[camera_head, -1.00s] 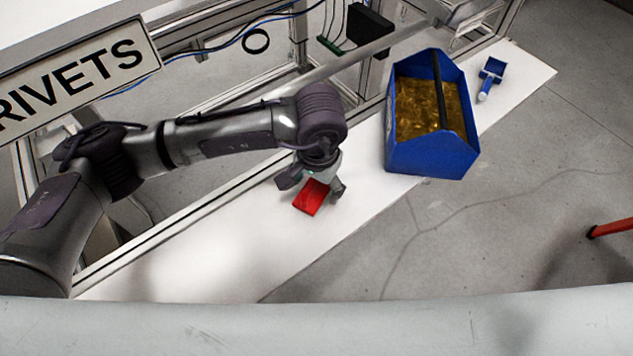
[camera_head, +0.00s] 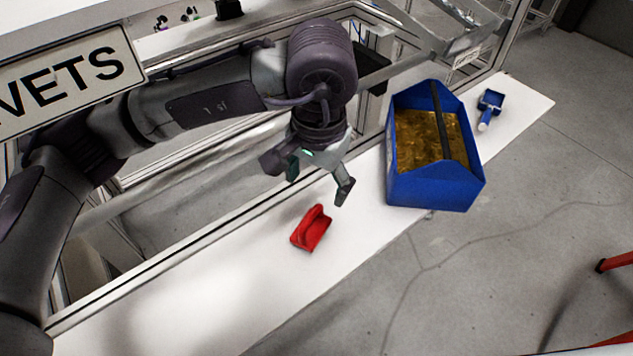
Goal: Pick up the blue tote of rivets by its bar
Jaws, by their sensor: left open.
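The blue tote (camera_head: 435,190) stands upright on the white shelf, right of centre. It is filled with brass-coloured rivets (camera_head: 418,140). Its dark bar (camera_head: 441,122) runs lengthwise over the rivets between the two raised end walls. My left gripper (camera_head: 312,184) is open and empty, fingers pointing down, left of the tote and apart from it. It is above the shelf, near a red object. My right gripper is not in view.
The red object (camera_head: 311,230) lies on the white shelf (camera_head: 215,290) below my left gripper. A small blue scoop (camera_head: 489,107) lies beyond the tote. A metal frame runs behind the shelf, with a rivets sign (camera_head: 70,78) at left.

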